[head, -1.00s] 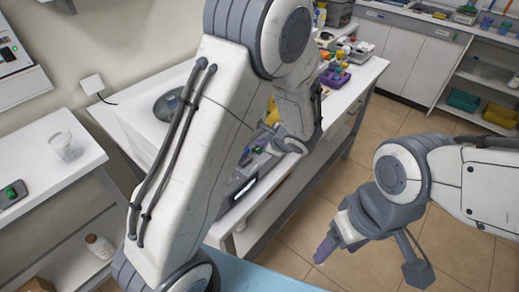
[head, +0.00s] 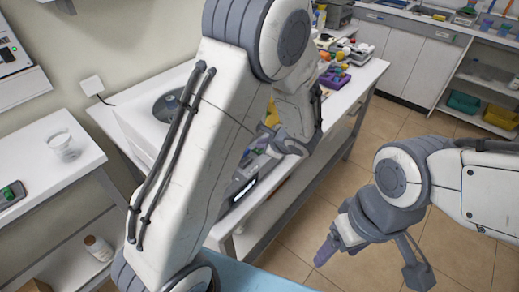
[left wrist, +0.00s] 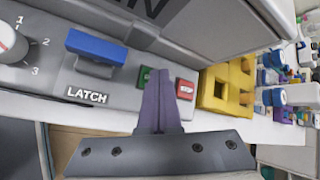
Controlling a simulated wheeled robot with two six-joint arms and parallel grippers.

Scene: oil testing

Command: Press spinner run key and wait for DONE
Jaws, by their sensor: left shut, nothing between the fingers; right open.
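The spinner (head: 140,119) is a white box on the bench at the left, with a round grey top, partly hidden behind my left arm. Its front panel in the left wrist view (left wrist: 118,98) has a blue LATCH handle (left wrist: 97,46), a green key (left wrist: 144,76) and a red key (left wrist: 185,89). My left gripper (left wrist: 160,80) is shut and empty, its purple fingertips at the green key and partly covering it. I cannot tell whether they touch it. A small lit display (head: 243,190) shows beside my arm; its text is unreadable. My right gripper (head: 325,252) is open and empty over the floor.
A yellow rack (left wrist: 226,90) stands right of the red key. Several small coloured items lie farther along the bench (head: 365,76). Floor at the right is free.

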